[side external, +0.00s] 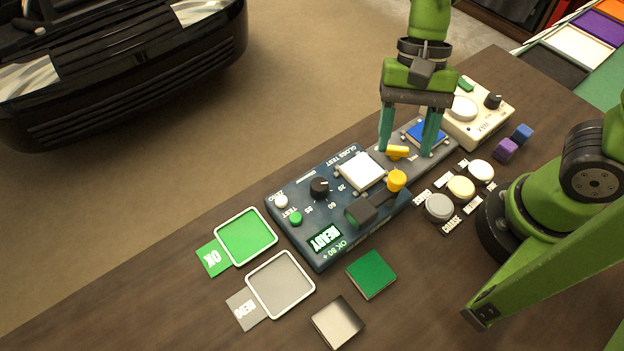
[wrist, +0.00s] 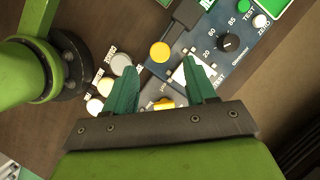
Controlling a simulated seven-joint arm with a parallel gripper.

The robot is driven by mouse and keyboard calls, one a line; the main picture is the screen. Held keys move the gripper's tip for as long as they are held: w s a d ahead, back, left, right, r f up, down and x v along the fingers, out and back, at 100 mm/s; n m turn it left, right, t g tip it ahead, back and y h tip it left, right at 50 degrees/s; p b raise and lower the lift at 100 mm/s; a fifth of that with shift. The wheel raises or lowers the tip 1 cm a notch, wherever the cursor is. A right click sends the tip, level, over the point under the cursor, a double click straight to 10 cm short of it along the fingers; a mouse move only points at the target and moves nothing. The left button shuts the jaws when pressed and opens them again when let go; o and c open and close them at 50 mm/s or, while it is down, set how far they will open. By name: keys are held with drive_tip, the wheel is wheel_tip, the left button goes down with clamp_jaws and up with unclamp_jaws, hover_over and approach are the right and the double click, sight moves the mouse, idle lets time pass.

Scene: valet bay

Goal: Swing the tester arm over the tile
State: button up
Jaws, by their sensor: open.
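The gloss tester (side external: 325,244) is a dark blue panel on the table. Its tester arm looks like a dark block (side external: 365,211) with a yellow knob (side external: 397,180), lying along the panel's near side. It also shows in the wrist view, its knob (wrist: 160,52) ahead of my fingers. A white tile (side external: 361,171) sits on the panel beside the arm, which is not over it. My gripper (side external: 405,153) is open and points down over the grey plate next to the tester. A yellow lever (side external: 398,152) there lies between its fingers, with a blue square tile (side external: 427,133) behind.
A cream device (side external: 480,112) stands at the right end. Three round pads (side external: 461,188) and two small cubes (side external: 506,149) lie nearby. A green tile (side external: 371,274), a silver tile (side external: 338,321), an OK tray (side external: 273,245) and a REDO tray (side external: 310,290) are at lower left.

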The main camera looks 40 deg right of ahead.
sight(398, 176)
drive_tip(key=x, duration=0.6)
drive_tip(key=shift+c, duration=0.5)
clamp_jaws()
